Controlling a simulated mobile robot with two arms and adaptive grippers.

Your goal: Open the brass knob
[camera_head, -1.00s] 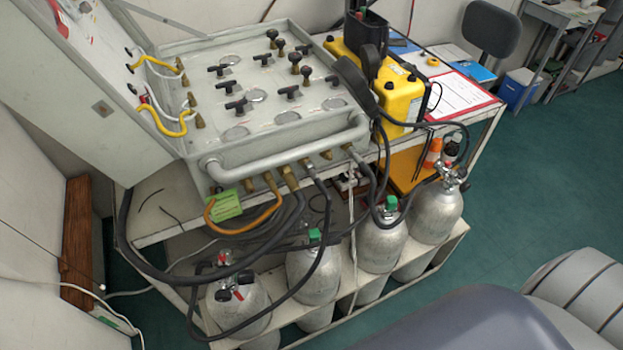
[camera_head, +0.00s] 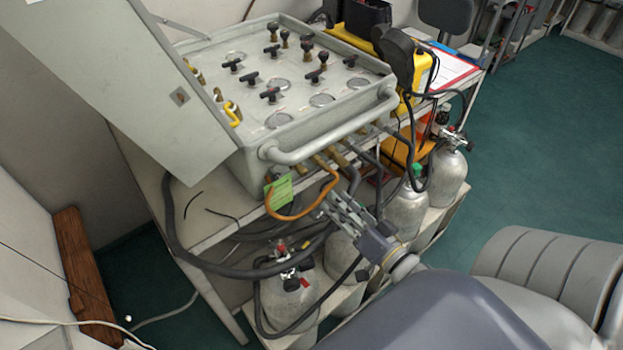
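The grey air panel (camera_head: 290,110) stands open on a table, with several black T-handles and knobs on its sloped face. Brass fittings (camera_head: 325,164) stick out under its front rail. Other brass parts show at the panel's left edge (camera_head: 234,110), partly hidden by the raised lid. I cannot tell which brass part is the knob. My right gripper (camera_head: 336,203) is in front of the table edge, below the brass fittings and above the silver cylinders. Its fingers point up and left, and their gap is too small to judge. My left gripper is out of view.
Silver cylinders (camera_head: 405,215) stand on a low shelf with black hoses among them. An orange hose (camera_head: 300,215) and a green tag (camera_head: 279,192) hang near my gripper. The raised lid (camera_head: 130,70) blocks the left. Green floor (camera_head: 530,140) is clear at right.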

